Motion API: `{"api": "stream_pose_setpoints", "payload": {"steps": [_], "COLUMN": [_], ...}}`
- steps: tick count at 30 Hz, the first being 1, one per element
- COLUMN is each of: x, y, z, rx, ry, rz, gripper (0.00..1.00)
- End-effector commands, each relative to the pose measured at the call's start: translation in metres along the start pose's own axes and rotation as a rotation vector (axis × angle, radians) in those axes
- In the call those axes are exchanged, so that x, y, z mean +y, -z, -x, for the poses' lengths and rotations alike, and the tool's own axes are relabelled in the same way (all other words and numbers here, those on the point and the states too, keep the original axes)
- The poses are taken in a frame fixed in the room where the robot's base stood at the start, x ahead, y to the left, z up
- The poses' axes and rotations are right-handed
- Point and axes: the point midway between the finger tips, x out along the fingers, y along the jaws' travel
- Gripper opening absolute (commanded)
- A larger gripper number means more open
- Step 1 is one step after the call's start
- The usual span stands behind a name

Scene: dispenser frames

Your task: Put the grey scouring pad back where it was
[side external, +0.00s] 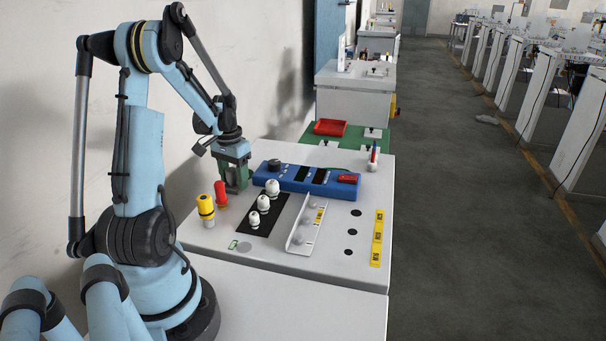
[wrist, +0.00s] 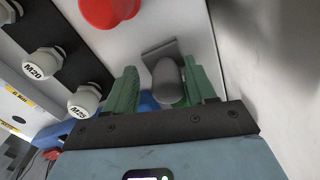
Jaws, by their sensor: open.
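My gripper (side external: 236,189) hangs low over the back left of the white bench in the side view, behind the red cylinder. In the wrist view its two green fingers (wrist: 158,72) are apart. A grey object with a rounded body (wrist: 167,82) and a flat, dark grey plate (wrist: 161,53) lies between and just beyond the fingers. The plate may be the grey scouring pad, but I cannot tell for sure. A gap shows beside the rounded body, and contact with the fingers cannot be made out. In the side view the fingers hide this object.
A red cylinder (side external: 221,194) and yellow cylinder (side external: 206,209) stand near my gripper. White knobs (side external: 264,203) stand on a black mat (side external: 252,226). A blue device (side external: 290,178) lies right of my gripper, and a white angled rack (side external: 297,240) stands farther right. The wall is close on the left.

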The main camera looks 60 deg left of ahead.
Motion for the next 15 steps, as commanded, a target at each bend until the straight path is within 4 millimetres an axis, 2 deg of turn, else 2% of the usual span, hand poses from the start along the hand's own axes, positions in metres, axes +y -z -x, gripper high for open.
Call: {"api": "stream_pose_setpoints", "payload": {"steps": [7, 15], "x": [0.0, 0.0], "y": [0.0, -0.001], "z": [0.017, 0.064], "rx": [0.0, 0.0], "ry": [0.0, 0.0], "rz": [0.0, 0.0], "gripper": [0.56, 0.56]}}
